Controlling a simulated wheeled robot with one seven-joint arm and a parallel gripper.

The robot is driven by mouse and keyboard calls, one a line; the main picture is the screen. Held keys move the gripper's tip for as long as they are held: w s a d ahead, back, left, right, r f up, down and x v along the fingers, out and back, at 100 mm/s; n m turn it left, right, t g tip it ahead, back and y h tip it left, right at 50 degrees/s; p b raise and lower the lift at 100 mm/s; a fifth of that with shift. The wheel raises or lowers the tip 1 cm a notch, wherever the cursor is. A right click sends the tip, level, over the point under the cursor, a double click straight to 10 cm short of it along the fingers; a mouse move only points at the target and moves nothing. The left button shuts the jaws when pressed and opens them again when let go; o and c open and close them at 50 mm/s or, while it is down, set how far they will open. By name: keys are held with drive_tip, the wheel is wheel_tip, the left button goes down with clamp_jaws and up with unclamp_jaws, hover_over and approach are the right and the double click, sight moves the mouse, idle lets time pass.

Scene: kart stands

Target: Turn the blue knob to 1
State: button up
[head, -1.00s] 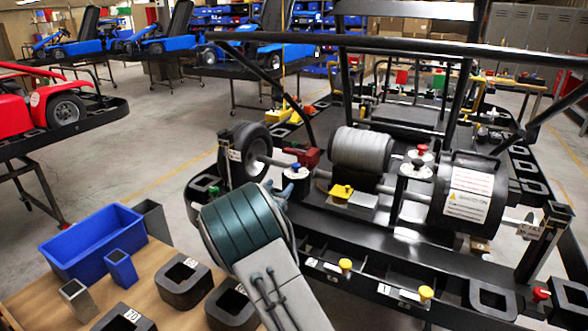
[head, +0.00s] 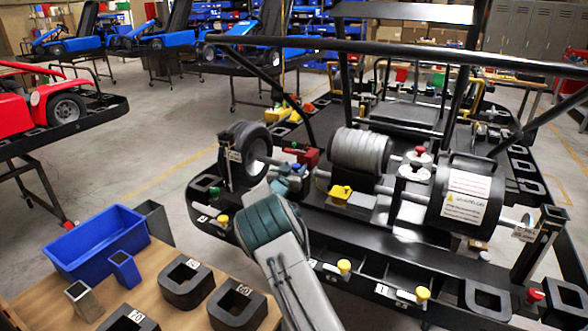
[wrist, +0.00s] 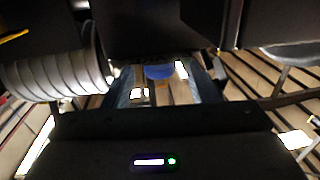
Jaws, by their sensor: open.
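The blue knob (head: 296,167) stands on the near left part of the black kart stand, beside the upright wheel. In the head view it is small and partly hidden by my gripper (head: 287,177), which is right at it. In the wrist view the blue knob (wrist: 159,72) shows as a blue rounded top between the two spread fingers of my gripper (wrist: 166,82). The fingers are apart, with visible room on both sides of the knob. Contact cannot be made out. The knob's pointer and the number marks around it are too small to read.
A red knob (head: 420,152) on a white dial stands farther right, by a black drum (head: 466,196). A grey ribbed roller (head: 360,150) and the wheel (head: 246,155) flank the knob area. A blue bin (head: 97,243) sits on the wooden bench at left.

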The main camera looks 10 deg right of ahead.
drive_tip(key=c, duration=1)
drive_tip(key=shift+o, duration=0.2)
drive_tip(key=y+b, duration=0.1)
drive_tip(key=b, duration=0.2)
drive_tip(key=shift+d+f+n, duration=0.1)
drive_tip(key=shift+f+n, duration=0.1)
drive_tip(key=shift+n, duration=0.1)
drive_tip(key=n+y+b, duration=0.1)
drive_tip(key=b, duration=0.2)
drive_tip(key=n+t+y+b, duration=0.1)
drive_tip(key=y+b, duration=0.1)
drive_tip(key=b, duration=0.2)
drive_tip(key=shift+d+r+t, duration=0.1)
drive_tip(key=shift+d+t, duration=0.1)
drive_tip(key=shift+t, duration=0.1)
drive_tip(key=shift+s+r+b, duration=0.1)
drive_tip(key=shift+r+b, duration=0.05)
drive_tip(key=shift+b, duration=0.4)
drive_tip(key=shift+n+y, duration=0.3)
drive_tip(key=shift+y, duration=0.1)
drive_tip(key=o, duration=1)
drive_tip(key=shift+c, duration=0.2)
